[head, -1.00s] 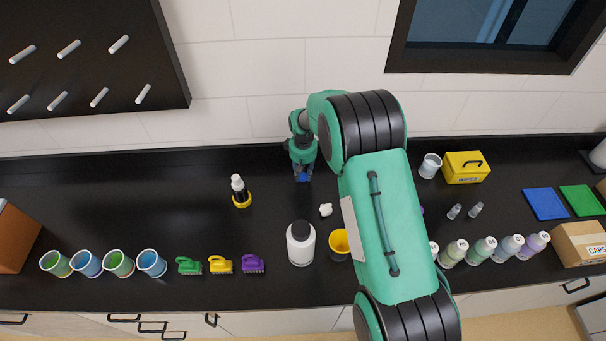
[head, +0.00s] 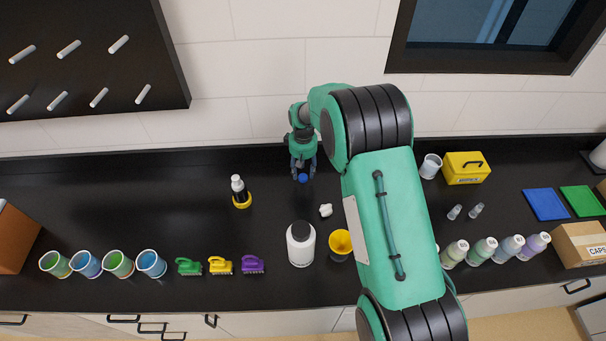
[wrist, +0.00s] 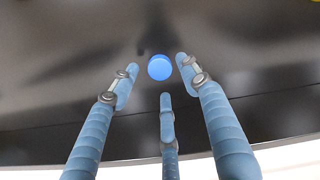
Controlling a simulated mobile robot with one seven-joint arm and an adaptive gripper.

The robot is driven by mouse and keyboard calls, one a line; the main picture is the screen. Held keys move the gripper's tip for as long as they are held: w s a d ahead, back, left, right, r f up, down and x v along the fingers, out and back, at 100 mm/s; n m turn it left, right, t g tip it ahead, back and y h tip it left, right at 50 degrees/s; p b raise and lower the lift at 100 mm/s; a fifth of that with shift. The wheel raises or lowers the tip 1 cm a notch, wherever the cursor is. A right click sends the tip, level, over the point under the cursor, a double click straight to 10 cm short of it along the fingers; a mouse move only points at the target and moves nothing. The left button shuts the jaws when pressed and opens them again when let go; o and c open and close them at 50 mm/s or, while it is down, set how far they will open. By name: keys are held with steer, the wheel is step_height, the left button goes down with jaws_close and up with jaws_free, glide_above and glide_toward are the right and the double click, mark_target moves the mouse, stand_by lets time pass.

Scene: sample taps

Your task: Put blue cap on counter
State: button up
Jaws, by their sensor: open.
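The blue cap (head: 303,179) is on the black counter (head: 200,230), toward the back and left of my arm. In the wrist view the round blue cap (wrist: 160,67) lies flat, just beyond my fingertips, with dark counter around it. My gripper (head: 303,167) is over the counter behind the cap. In the wrist view my gripper's fingers (wrist: 158,85) are spread apart, with nothing between them, and do not appear to touch the cap.
A small dark bottle with a white top (head: 238,185) stands in a yellow ring to the left. A crumpled white piece (head: 325,210), a white jar (head: 300,243) and a yellow cup (head: 340,243) are in front. Several cups and brushes line the front left.

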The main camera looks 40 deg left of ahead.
mark_target(303, 177)
step_height(303, 177, up, 9)
steer(key=shift+r+b, duration=0.15)
steer(key=shift+b, duration=0.15)
stand_by(0.7)
steer(key=shift+d, duration=0.1)
stand_by(0.3)
